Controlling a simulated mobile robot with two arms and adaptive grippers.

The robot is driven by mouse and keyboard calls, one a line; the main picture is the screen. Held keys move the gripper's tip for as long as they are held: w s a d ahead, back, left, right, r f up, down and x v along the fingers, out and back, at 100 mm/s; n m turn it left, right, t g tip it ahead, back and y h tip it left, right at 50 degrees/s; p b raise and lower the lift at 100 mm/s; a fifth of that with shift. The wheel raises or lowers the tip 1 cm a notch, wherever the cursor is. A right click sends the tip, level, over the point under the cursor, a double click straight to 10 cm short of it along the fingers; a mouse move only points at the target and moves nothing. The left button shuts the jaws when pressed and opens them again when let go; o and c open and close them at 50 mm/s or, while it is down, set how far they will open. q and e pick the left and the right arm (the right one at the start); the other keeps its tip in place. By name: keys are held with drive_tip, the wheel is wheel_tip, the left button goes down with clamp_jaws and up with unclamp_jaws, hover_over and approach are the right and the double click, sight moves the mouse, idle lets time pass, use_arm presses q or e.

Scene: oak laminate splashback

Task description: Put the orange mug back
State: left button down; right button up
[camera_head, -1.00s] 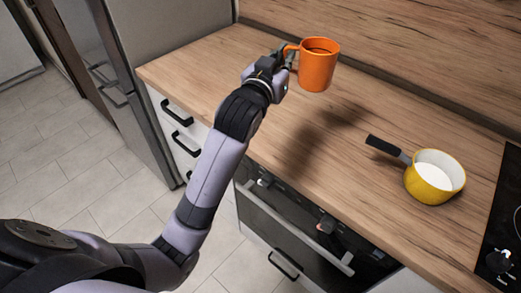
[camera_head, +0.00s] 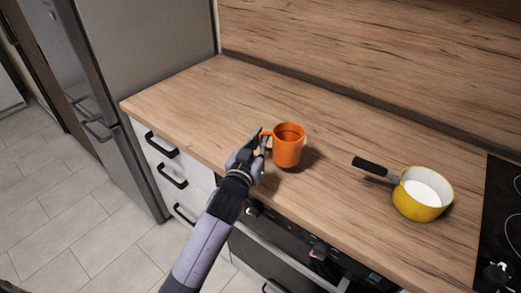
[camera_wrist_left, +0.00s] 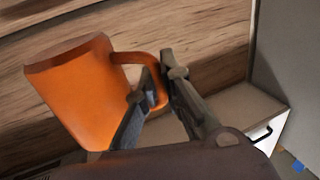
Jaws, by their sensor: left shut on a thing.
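The orange mug (camera_head: 289,147) is upright at the counter (camera_head: 190,98), left of the middle, with a shadow close beside its base. I cannot tell for sure whether its base touches the counter. My left gripper (camera_head: 261,143) is shut on the mug's handle, on the mug's left side. In the left wrist view the orange mug (camera_wrist_left: 82,95) fills the left part, and the left gripper's fingers (camera_wrist_left: 160,90) are at its handle. My right gripper is not in view.
A yellow saucepan (camera_head: 421,203) with a white inside and a dark handle stands right of the mug. A black cooktop (camera_head: 499,225) lies at the right edge. The fridge (camera_head: 150,80) stands at the left. The counter left of the mug is clear.

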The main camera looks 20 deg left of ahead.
use_arm(q)
wheel_tip(320, 180, down, 3)
drive_tip(key=shift+r, duration=0.1)
drive_tip(key=shift+f, duration=0.35)
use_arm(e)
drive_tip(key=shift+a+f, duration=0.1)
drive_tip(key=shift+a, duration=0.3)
use_arm(q)
drive_tip(key=shift+f, duration=0.1)
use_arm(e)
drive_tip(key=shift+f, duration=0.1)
use_arm(q)
drive_tip(key=c, duration=2.2)
unclamp_jaws()
drive_tip(key=shift+f, duration=0.1)
drive_tip(key=o, duration=0.5)
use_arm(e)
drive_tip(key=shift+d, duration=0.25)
